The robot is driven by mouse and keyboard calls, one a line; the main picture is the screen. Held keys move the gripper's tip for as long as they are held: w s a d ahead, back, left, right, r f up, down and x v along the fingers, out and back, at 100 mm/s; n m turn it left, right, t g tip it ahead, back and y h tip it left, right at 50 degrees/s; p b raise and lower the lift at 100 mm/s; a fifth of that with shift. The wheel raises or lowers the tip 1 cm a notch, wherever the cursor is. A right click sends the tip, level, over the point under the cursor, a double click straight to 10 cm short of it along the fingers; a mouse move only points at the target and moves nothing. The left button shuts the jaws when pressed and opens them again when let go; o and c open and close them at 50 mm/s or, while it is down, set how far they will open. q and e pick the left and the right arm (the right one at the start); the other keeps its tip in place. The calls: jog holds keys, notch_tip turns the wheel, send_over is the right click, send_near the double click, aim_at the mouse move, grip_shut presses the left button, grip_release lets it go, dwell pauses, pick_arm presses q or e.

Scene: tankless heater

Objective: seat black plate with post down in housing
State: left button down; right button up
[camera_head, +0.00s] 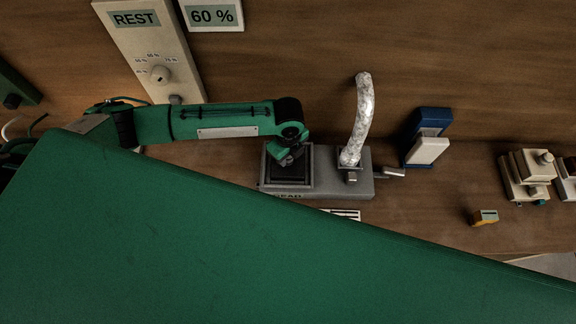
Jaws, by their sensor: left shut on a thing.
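My left gripper (289,160) reaches in from the left and points down over the square left end of the grey housing (328,187). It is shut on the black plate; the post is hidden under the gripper. The dark area (291,178) inside the housing's grey frame looks like the plate or the dark recess; I cannot tell which, nor whether the plate lies flat. My right gripper is not in view.
A silvery curved hose (359,118) rises from the housing's right part. A blue and white block (427,138), a small yellow item (484,217) and cream blocks (531,173) stand to the right. A dial panel (158,72) is behind. My own green body hides the foreground.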

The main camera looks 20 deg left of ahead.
pick_arm(q)
jog(key=shift+f+b, duration=0.6)
jog(key=shift+f, duration=0.6)
dwell(0.9)
jog(key=c, duration=1)
grip_release()
jog(key=shift+c, duration=0.2)
jog(key=shift+r, duration=0.1)
notch_tip(320, 180, up, 12)
jog(key=b, duration=0.3)
jog(key=shift+r+b, duration=0.1)
jog(key=shift+b, duration=0.2)
jog(key=shift+r, duration=0.75)
jog(key=shift+f, duration=0.1)
